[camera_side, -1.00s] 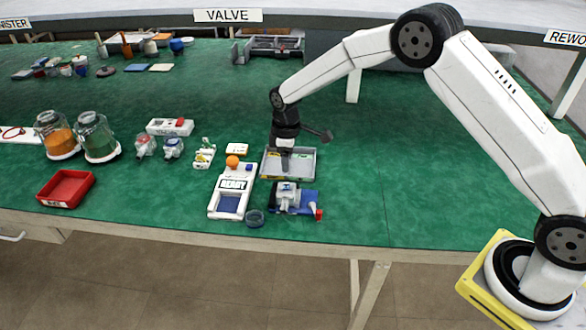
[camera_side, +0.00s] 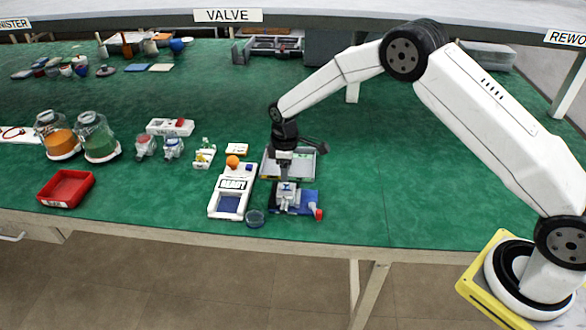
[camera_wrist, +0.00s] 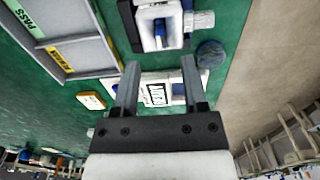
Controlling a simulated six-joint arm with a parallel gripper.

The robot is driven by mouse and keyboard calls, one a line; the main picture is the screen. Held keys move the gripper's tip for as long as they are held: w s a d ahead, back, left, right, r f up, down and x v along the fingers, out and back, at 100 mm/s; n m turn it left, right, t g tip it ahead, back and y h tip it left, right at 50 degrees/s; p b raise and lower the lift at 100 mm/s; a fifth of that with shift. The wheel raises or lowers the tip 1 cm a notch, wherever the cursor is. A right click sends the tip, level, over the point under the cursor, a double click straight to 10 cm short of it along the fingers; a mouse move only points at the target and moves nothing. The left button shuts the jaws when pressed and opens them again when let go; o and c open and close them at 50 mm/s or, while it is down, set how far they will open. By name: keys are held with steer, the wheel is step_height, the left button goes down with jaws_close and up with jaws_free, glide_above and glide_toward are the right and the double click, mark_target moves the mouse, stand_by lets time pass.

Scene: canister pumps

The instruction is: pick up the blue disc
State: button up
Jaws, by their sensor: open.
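The blue disc (camera_side: 254,218) is a small, dark blue, round piece. It lies on the green mat near the front edge, below the READY panel and left of the blue fixture. In the wrist view the disc (camera_wrist: 210,53) shows right of my right finger and apart from it. My gripper (camera_wrist: 159,65) is open, with nothing between its fingers. In the side view my gripper (camera_side: 283,172) hangs over the front of the grey tray, just behind the white valve (camera_side: 286,193), up and to the right of the disc.
The white valve sits on a blue fixture (camera_side: 308,200) with a red-tipped part at its right. The READY panel (camera_side: 225,205) stands left of it. The grey tray (camera_side: 305,165) lies behind. A red bin (camera_side: 66,188) is far left. The mat right of the fixture is clear.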

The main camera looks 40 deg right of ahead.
mark_target(286, 184)
steer(key=shift+f, duration=2.2)
jaws_close()
